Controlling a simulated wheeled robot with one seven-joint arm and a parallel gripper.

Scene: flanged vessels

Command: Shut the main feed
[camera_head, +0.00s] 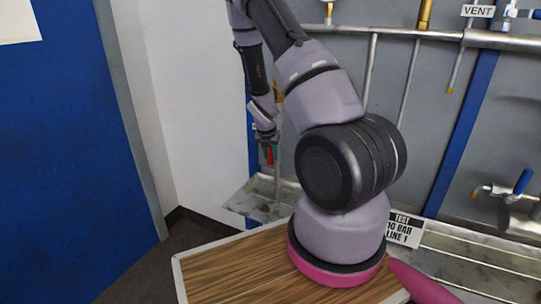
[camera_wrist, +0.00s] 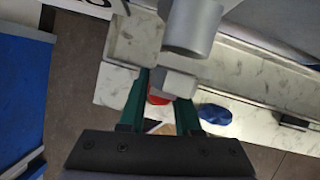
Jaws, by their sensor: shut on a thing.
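My gripper (camera_wrist: 160,86) reaches to the pipework by the wall and its green fingers are shut on a red handle (camera_wrist: 157,96). Only a small part of the red handle shows between the fingers. A grey block (camera_wrist: 181,84) and a large grey cylindrical fitting (camera_wrist: 192,24) sit just beyond the fingertips. In the head view my gripper (camera_head: 267,144) is small and far off, with a bit of red (camera_head: 270,155) at its tips. No label reading main feed is legible, and how far the handle is turned cannot be told.
A blue round thing (camera_wrist: 215,113) lies right of the fingers in the wrist view. A blue-handled valve (camera_head: 522,182) is at the right. A metal tray (camera_head: 245,205) runs below the pipes.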

